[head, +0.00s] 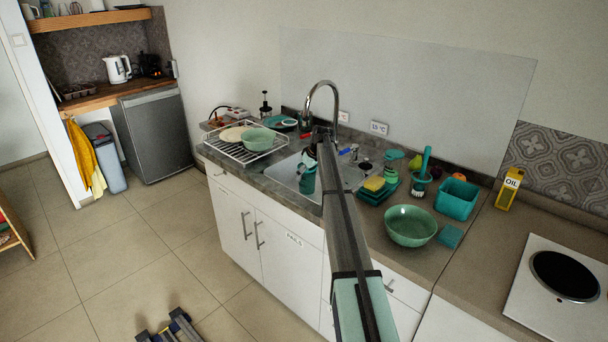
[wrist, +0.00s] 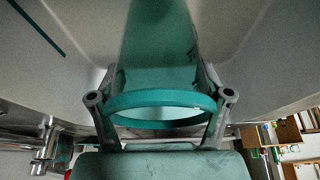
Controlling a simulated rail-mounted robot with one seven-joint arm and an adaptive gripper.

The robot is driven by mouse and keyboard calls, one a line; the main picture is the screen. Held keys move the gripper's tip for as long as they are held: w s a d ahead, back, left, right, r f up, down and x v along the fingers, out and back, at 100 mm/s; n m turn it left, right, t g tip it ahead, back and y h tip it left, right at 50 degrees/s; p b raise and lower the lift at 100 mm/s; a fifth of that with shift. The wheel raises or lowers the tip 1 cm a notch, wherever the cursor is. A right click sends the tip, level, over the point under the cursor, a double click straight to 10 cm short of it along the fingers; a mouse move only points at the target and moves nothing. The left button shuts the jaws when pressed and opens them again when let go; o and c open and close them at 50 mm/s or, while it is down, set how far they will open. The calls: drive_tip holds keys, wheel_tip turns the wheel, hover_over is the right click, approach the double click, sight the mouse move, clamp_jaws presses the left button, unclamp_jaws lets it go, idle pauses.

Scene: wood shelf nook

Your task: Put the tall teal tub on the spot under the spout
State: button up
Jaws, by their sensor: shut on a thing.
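The tall teal tub (head: 307,182) is in the sink area in the head view, partly hidden by my arm. In the wrist view the tub (wrist: 158,45) fills the middle, its round rim near the camera. My gripper (wrist: 160,102) has a finger on each side of the tub and is shut on it. In the head view my gripper (head: 312,152) is small and mostly hidden behind my arm. The curved spout (head: 323,86) rises behind the sink (head: 284,172). The spot under it is hidden. I cannot tell whether the tub touches the sink floor.
A dish rack (head: 239,150) with a green bowl stands left of the sink. To the right are a yellow sponge (head: 374,184) on a teal tray, a green bowl (head: 410,225), a square teal container (head: 457,198) and an oil carton (head: 509,189). A hob (head: 562,280) is far right.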

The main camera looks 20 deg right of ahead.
drive_tip(key=shift+w+a+f, duration=0.1)
drive_tip(key=shift+w+a, duration=0.1)
drive_tip(key=shift+w, duration=0.3)
drive_tip(key=shift+s+f+p, duration=0.1)
drive_tip(key=shift+f+p, duration=0.2)
drive_tip(key=shift+f, duration=0.15)
drive_tip(key=shift+f, duration=0.15)
drive_tip(key=o, duration=1.1)
drive_tip(key=shift+r, duration=0.2)
drive_tip(key=b+v, duration=0.2)
drive_tip(key=v, duration=1)
drive_tip(key=shift+f, duration=0.1)
